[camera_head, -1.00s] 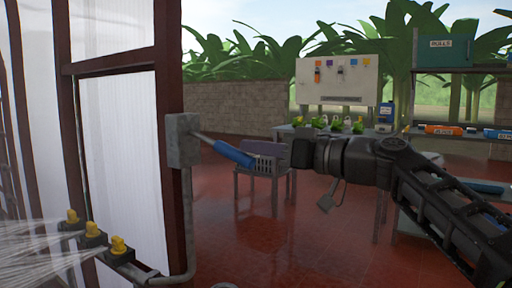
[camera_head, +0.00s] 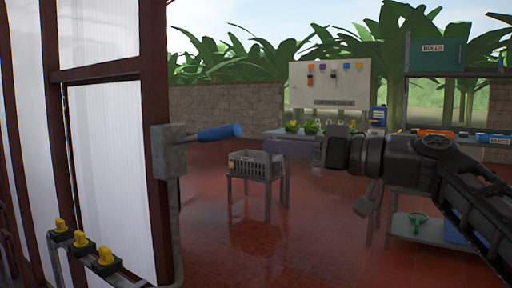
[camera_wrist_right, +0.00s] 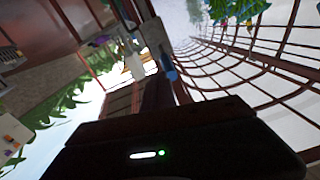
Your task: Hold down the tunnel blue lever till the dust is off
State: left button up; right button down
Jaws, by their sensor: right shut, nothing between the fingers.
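The lever with a blue handle (camera_head: 220,132) sticks out to the right from a grey box (camera_head: 168,150) on the dark red tunnel post. The handle is tilted slightly up. My right gripper (camera_head: 322,152) is shut and empty, to the right of the handle and apart from it. In the right wrist view the blue handle (camera_wrist_right: 168,68) shows beyond the dark gripper body. Several yellow nozzles (camera_head: 82,240) sit on a pipe at the lower left, with no spray showing. My left gripper is out of view.
A grey crate (camera_head: 257,164) stands on a small table behind the lever. A white board (camera_head: 333,85) and a bench are farther back. A shelf with a green box (camera_head: 439,52) is at the right. The red floor (camera_head: 235,250) ahead is open.

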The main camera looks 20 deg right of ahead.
jog(key=shift+v, duration=1.65)
